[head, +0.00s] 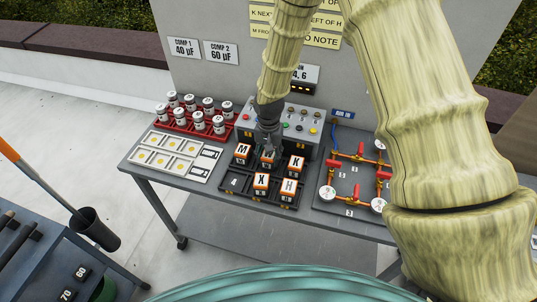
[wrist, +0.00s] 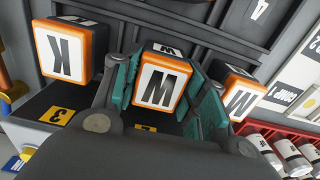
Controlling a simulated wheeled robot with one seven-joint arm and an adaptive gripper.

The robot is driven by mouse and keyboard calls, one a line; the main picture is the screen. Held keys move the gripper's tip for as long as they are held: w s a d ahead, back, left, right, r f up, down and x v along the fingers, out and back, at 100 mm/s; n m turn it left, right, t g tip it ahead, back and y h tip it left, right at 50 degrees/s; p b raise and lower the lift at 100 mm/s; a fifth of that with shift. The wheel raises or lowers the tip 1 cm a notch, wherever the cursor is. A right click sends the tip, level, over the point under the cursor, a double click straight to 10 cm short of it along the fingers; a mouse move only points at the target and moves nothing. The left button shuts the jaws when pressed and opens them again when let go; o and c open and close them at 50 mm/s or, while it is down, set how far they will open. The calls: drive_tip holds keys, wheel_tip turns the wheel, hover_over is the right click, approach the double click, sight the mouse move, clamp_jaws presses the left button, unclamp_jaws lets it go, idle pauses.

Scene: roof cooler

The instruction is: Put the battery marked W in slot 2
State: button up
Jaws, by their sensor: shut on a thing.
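My gripper (wrist: 165,95) is shut on the W battery (wrist: 160,86), a white block with an orange rim; its letter shows upside down in the wrist view. In the head view the W battery (head: 268,157) is partly hidden under my gripper (head: 268,143). It is upright in the middle place of the black tray's back row, between the M battery (head: 243,151) and the K battery (head: 296,164). A yellow slot label (wrist: 145,127) beside it is mostly covered. Whether the battery touches the slot floor I cannot tell.
The X battery (head: 261,183) and H battery (head: 289,187) stand in the front row; slot 4 (head: 234,183) is empty. A grey control box (head: 300,125) is close behind. A red rack of vials (head: 195,120) is left, a pipe board with gauges (head: 350,175) right.

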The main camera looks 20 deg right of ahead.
sight(269, 154)
drive_tip(key=shift+f, duration=0.35)
drive_tip(key=shift+f, duration=0.15)
drive_tip(key=o, duration=1.3)
drive_tip(key=shift+c, duration=0.2)
wheel_tip(269, 154, up, 12)
drive_tip(key=b, duration=0.4)
